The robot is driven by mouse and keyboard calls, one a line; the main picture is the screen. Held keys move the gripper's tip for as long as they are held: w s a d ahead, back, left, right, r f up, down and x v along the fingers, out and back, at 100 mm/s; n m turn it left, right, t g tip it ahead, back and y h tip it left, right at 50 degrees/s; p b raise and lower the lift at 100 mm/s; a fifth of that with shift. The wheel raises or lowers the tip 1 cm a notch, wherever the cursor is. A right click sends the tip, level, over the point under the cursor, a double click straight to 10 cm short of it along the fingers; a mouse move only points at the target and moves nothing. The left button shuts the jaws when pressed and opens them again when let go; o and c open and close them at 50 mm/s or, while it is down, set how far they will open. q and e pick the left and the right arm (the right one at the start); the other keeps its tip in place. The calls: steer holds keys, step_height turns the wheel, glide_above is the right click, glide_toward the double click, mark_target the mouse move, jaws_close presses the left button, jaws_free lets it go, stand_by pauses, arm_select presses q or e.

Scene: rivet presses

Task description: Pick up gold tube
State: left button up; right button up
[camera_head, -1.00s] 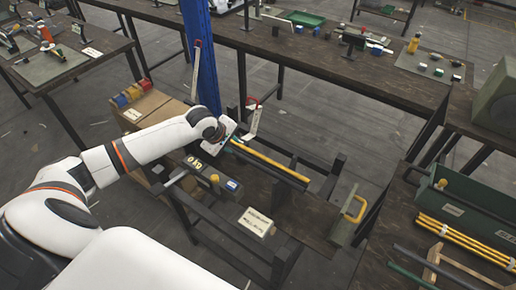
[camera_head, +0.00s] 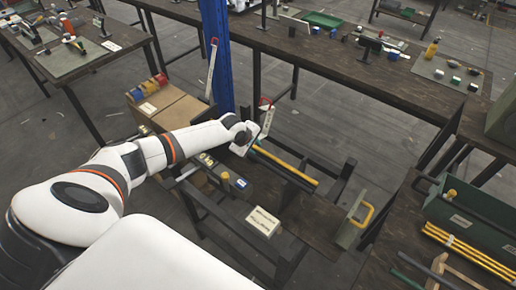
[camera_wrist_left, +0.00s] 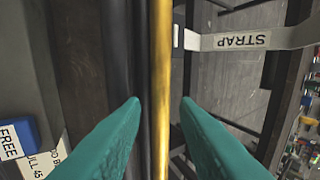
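The gold tube (camera_head: 291,168) is long, thin and yellow. It lies on a dark rack in the middle of the head view, slanting down to the right. In the left wrist view the tube (camera_wrist_left: 161,50) runs from top to bottom through the middle. My left gripper (camera_head: 252,147) is at the tube's far left end. In the left wrist view its two teal fingers (camera_wrist_left: 160,104) are open, one on each side of the tube, with a gap on both sides. The tube's far left end is hidden by the gripper. My right gripper is not in view.
A white strap label (camera_wrist_left: 240,40) stands beside the tube, close to my left gripper. A blue post (camera_head: 215,60) rises behind. A dark bar runs alongside the tube. More yellow tubes (camera_head: 465,250) lie bundled on the right bench, near a green box (camera_head: 475,215).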

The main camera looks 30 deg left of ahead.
mark_target(258, 150)
arm_select(q)
steer(key=shift+x, duration=1.1)
steer(key=shift+s+d, duration=0.1)
jaws_close()
